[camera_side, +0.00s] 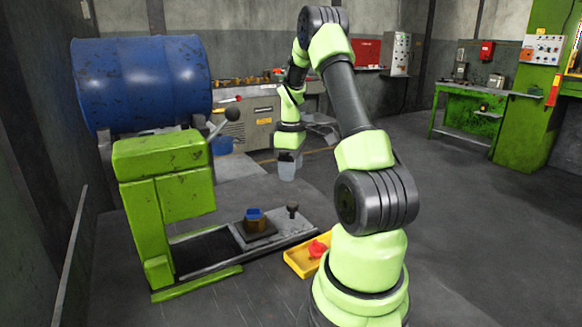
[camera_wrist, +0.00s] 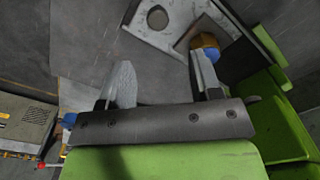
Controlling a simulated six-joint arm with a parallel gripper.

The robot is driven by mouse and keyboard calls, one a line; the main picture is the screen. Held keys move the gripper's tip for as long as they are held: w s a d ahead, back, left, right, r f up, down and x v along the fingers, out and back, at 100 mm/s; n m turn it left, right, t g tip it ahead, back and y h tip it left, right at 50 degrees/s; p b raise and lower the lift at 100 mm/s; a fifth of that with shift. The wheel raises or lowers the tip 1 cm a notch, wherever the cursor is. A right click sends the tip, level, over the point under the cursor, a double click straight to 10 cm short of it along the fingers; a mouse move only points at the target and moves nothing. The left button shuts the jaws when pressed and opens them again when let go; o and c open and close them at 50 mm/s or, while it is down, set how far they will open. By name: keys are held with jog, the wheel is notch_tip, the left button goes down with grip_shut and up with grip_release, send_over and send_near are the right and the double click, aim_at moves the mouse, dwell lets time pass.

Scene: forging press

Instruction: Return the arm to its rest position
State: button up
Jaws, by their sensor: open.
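My green arm rises at the right of the side view, bends over at the top and reaches back and down to its wrist. My gripper (camera_wrist: 163,78) shows in the wrist view with its two grey fingers wide apart and nothing between them. In the side view the fingers are too small to make out clearly. A brown and blue piece (camera_wrist: 205,41) lies beyond the right fingertip in the wrist view; I cannot tell whether they touch. In the side view a blue-topped brown block (camera_side: 256,222) sits on the press bed, apart from my wrist.
The green press (camera_side: 165,180) with a ball-ended lever stands at left, before a blue drum (camera_side: 142,83). A yellow tray (camera_side: 300,262) with a red item lies by my base. A workbench (camera_side: 250,115) is behind my wrist. Floor at the right is clear.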

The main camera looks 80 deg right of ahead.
dwell(0.4)
jog(key=w+a+r+m+t+h, duration=0.1)
jog(key=w+a+r+t, duration=0.15)
jog(key=a+r, duration=0.45)
jog(key=w+a+r+m+t, duration=0.1)
jog(key=w+a+r, duration=0.2)
jog(key=a+r, duration=0.5)
jog(key=s+a+m+t+y, duration=0.1)
jog(key=s+a, duration=0.3)
jog(key=a, duration=0.4)
jog(key=s+a+r+m+t+y, duration=0.1)
jog(key=s+a+t+y, duration=0.1)
jog(key=s+a, duration=0.3)
jog(key=a, duration=0.3)
jog(key=shift+a+r+t, duration=0.15)
jog(key=shift+a+t, duration=0.2)
jog(key=shift+a, duration=0.05)
